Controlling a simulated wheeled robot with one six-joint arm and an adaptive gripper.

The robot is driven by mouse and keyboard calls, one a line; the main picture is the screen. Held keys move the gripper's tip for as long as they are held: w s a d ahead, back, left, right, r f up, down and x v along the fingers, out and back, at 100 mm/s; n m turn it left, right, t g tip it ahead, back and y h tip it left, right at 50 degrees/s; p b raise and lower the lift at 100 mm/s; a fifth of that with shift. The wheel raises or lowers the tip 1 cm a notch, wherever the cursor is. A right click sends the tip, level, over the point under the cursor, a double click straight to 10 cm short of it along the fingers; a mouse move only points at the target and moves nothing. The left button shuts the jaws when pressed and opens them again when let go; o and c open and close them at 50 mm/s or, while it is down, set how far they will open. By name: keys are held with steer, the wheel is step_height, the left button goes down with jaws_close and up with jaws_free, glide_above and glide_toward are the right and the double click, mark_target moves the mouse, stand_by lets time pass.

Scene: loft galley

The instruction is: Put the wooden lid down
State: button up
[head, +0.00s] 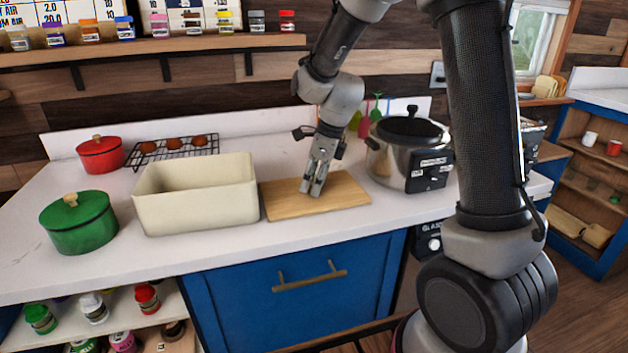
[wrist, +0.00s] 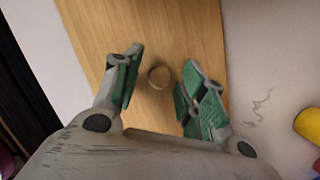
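The wooden lid (head: 345,190) is a flat, light brown rectangular board. In the head view it lies flat on the white counter, just right of the cream bin (head: 196,200). In the wrist view the lid (wrist: 150,25) runs beneath my gripper, with a small round knob (wrist: 159,77) on it. My gripper (head: 311,190) points down over the lid's middle. In the wrist view its green-padded fingers (wrist: 162,74) are apart, one on each side of the knob, with a visible gap on both sides. The fingers hide the knob in the head view.
A steel pressure cooker (head: 405,150) stands close right of the lid. A green pot (head: 78,222) and a red pot (head: 101,154) stand left of the bin. A black rack (head: 174,150) with brown round items is behind it. The front counter strip is clear.

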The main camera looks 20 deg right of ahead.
mark_target(326, 192)
steer(key=v, duration=1.2)
steer(key=s+d+r+n+t+h, duration=0.1)
steer(key=s+d+n, duration=0.5)
steer(key=s+n, duration=0.6)
steer(key=s+d+r+n+t+h, duration=0.1)
steer(key=s+d+r+n, duration=0.2)
steer(key=s+n, duration=0.9)
steer(key=d, duration=0.3)
steer(key=shift+s+t+h, duration=0.3)
steer(key=shift+a, duration=0.1)
